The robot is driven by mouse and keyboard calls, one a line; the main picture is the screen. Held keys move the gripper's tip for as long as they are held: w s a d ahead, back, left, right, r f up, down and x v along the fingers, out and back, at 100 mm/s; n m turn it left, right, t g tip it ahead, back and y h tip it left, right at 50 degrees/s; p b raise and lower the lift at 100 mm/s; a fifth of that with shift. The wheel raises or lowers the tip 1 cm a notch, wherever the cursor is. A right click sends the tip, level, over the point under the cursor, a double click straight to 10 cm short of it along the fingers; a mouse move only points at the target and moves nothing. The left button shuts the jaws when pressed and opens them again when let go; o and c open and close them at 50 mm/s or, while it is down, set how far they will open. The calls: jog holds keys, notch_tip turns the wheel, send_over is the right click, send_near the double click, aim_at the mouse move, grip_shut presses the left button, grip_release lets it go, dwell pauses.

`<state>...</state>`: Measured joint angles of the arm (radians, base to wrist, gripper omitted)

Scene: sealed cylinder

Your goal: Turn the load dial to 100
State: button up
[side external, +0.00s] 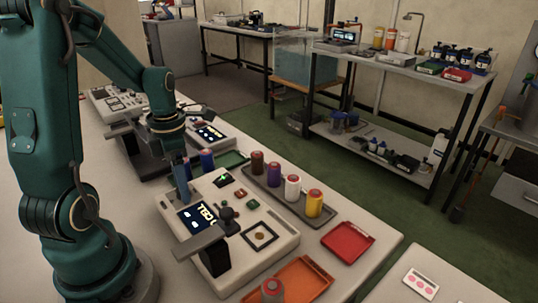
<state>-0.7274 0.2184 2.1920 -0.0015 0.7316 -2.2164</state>
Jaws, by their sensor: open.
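A pale instrument box (283,243) stands on the near bench with a lit display (198,217) showing white characters, too small to read surely. Dark round knobs (227,213) sit on its top just right of the display; I cannot tell which one is the load dial, and no scale or pointer can be read. My gripper (183,186) points down at the box's back left edge, beside the display and left of the knobs. Its jaws are open, with nothing seen between them. Whether it touches the box is unclear.
A dark tray (272,194) with several colored, capped cylinders stands behind the box. A red tray (348,243) and an orange tray (304,280) lie to the right and front. A grey bar (199,241) juts out at the box's front left. A second instrument (208,134) stands behind.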

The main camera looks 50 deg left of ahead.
jog(key=shift+f, duration=0.15)
grip_shut()
